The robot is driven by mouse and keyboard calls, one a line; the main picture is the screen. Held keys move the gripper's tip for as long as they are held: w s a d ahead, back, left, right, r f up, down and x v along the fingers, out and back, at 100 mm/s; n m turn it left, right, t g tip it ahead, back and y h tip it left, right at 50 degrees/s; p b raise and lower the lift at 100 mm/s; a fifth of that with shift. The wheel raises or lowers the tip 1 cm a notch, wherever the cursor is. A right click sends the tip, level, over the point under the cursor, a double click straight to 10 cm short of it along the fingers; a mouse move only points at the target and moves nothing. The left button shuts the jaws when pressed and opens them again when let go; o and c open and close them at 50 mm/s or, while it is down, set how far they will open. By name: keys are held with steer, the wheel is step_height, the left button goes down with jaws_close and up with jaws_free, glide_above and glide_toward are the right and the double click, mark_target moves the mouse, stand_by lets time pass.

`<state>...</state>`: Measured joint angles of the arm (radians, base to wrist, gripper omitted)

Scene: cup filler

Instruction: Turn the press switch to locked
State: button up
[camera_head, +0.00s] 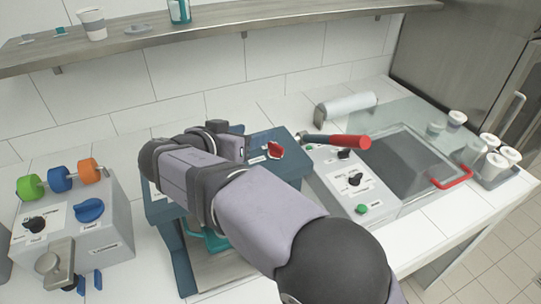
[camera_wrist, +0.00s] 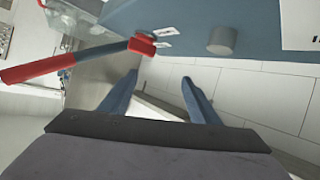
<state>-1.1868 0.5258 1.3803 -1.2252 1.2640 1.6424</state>
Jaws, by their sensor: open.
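A red knob (camera_head: 275,150), which looks like the press switch, sits on the top of the blue press (camera_head: 292,172) in the middle of the counter. In the wrist view the red knob (camera_wrist: 143,44) is beyond my fingertips, beside small white labels too small to read, so its setting cannot be told. A red-handled lever (camera_head: 338,141) reaches right from near the knob; its handle (camera_wrist: 40,68) shows at the wrist view's left. My gripper (camera_wrist: 160,77) is open and empty, its fingers apart and not touching the knob. My arm hides part of the press in the head view.
A grey control box (camera_head: 350,185) with black knobs and a green button stands right of the press. A grey box (camera_head: 85,230) with coloured rollers stands left. Several cups (camera_head: 492,160) are at the far right. A shelf (camera_head: 200,35) runs above.

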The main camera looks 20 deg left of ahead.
mark_target(274, 146)
steer(key=s+m, duration=0.1)
steer(key=s+d+m+h, duration=0.1)
steer(key=s, duration=0.1)
steer(key=s+f+m+h+b, duration=0.1)
steer(key=m, duration=0.1)
steer(key=shift+s+d, duration=0.3)
steer(key=shift+d, duration=0.05)
steer(key=shift+p+x, duration=1.5)
steer(key=shift+x, duration=1.7)
steer(key=shift+w+d+f+g, duration=0.3)
steer(key=shift+w, duration=0.1)
steer(key=c, duration=1.1)
